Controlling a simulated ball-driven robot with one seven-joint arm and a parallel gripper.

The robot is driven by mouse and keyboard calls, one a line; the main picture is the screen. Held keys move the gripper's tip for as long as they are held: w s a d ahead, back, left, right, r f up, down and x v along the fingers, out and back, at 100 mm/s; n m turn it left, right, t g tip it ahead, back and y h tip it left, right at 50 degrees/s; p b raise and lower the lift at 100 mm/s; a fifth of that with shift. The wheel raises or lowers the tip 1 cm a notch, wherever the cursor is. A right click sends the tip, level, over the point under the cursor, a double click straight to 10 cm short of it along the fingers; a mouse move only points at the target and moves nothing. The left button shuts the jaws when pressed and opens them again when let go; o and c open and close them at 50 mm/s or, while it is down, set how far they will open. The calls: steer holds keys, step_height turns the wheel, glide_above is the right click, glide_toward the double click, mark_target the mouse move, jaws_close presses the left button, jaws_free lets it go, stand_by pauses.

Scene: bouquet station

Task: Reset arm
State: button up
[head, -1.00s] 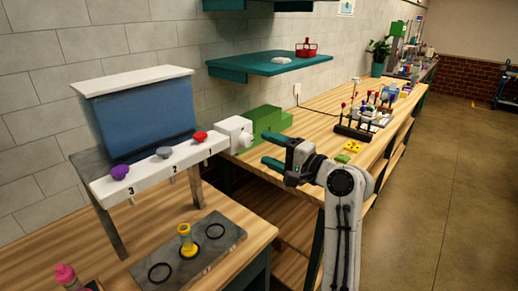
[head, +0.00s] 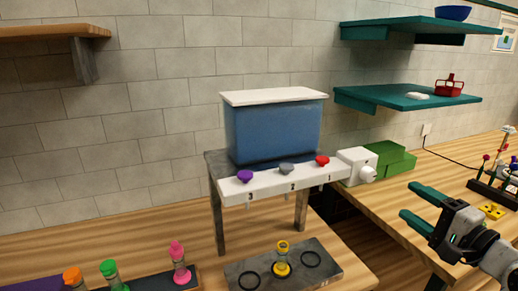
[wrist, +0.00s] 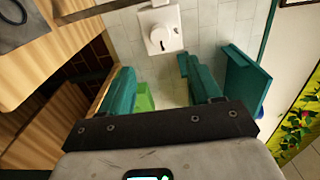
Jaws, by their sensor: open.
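My gripper (head: 418,206) is at the right of the head view, over the right-hand table. Its two teal fingers are apart with nothing between them. In the wrist view my gripper (wrist: 165,90) also shows open, with the white box with a knob (wrist: 160,32) beyond the fingers. In the head view that white box (head: 354,163) sits to the left of the gripper, apart from it, beside a green block (head: 390,158).
A blue tank (head: 275,130) stands on a grey stand with purple, grey and red knobs. Below it a yellow vase (head: 282,262) stands on a dark plate (head: 320,270). Pink, green and orange-topped bottles stand at front left. Teal shelves (head: 400,97) hang above the right table.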

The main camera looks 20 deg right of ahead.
steer(key=s+a+f+n+g, duration=0.2)
steer(key=a+f+n+g, duration=0.25)
steer(key=f, duration=0.55)
steer(key=s+a+f+n+g, duration=0.3)
steer(key=a+f+g, duration=0.15)
steer(key=f, duration=0.65)
steer(key=s+a+f+n+g, duration=0.4)
steer(key=s+f, duration=0.3)
steer(key=s, duration=0.2)
steer(key=s+a+f+n+g, duration=0.4)
steer(key=s+f, duration=0.3)
steer(key=s, duration=0.3)
steer(key=shift+a+f+n+h, duration=0.15)
steer(key=shift+a+n+h, duration=0.25)
steer(key=shift+a+n, duration=0.35)
